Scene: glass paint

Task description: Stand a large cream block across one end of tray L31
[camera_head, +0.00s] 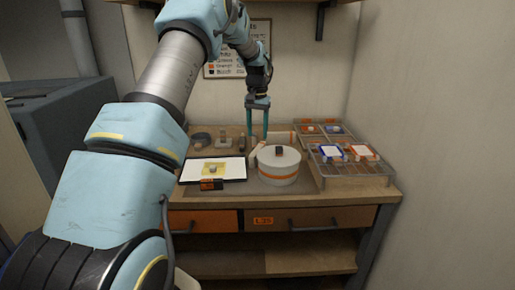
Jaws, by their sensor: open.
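My gripper (258,137) points down over the back of the workbench, fingers apart, with nothing seen between them. Its tips are just behind and left of a round white drum with an orange band (278,171). A pale cream piece (254,152) shows beside the drum, below the fingertips, partly hidden by it; I cannot tell whether it is the large cream block. A drawer front under the bench carries an orange label (263,220), too small to read surely. I cannot tell which thing is tray L31.
A white panel (232,172) with a yellow patch lies at the left front. A dark block (279,150) sits on the drum. A wire rack (352,176) with pale, orange- and blue-edged pieces stands at the right. Small grey objects (222,143) stand at the back left.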

